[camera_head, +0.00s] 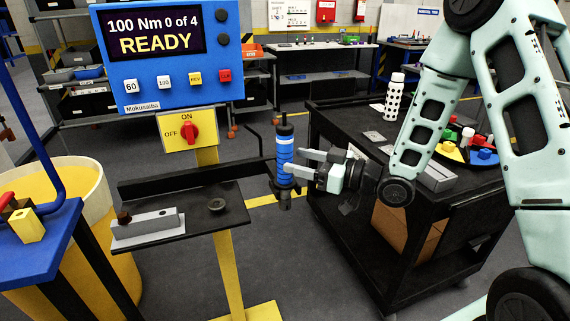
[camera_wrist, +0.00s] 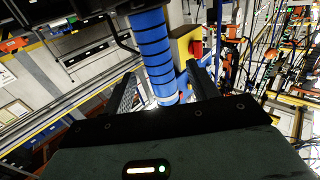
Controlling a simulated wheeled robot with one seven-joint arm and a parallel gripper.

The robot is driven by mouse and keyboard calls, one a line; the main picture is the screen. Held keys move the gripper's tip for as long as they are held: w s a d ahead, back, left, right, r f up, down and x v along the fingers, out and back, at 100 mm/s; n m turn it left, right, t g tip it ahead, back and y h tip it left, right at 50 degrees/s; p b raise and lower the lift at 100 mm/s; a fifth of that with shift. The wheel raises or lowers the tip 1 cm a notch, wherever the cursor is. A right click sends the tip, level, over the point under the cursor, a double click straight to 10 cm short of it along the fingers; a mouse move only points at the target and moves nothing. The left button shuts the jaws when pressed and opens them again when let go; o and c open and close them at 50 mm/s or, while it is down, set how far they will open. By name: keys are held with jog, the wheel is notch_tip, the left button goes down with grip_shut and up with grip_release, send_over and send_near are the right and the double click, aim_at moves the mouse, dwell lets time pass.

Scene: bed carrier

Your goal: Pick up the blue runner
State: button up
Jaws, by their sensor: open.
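The blue runner (camera_head: 285,152) is an upright blue cylinder with dark bands and dark ends, at the middle of the head view. It stands at the right end of a black arm beside the yellow post. My gripper (camera_head: 303,164) comes to it from the right, level with its blue body, with its fingertips at or very near it. In the wrist view the blue runner (camera_wrist: 155,45) runs down between the two dark fingers of my gripper (camera_wrist: 163,88). The fingers are apart, with a gap on both sides of it. Contact cannot be told.
A blue panel (camera_head: 165,85) reading "READY" and a red switch (camera_head: 190,133) stand left of the runner. A small black shelf (camera_head: 180,222) holds a grey block. A black cart (camera_head: 340,128) with parts stands right, under my arm. A yellow bin (camera_head: 95,215) is left.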

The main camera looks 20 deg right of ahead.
aim_at(278, 154)
jog(key=shift+p+x, duration=0.9)
jog(key=shift+x, duration=2.25)
grip_shut()
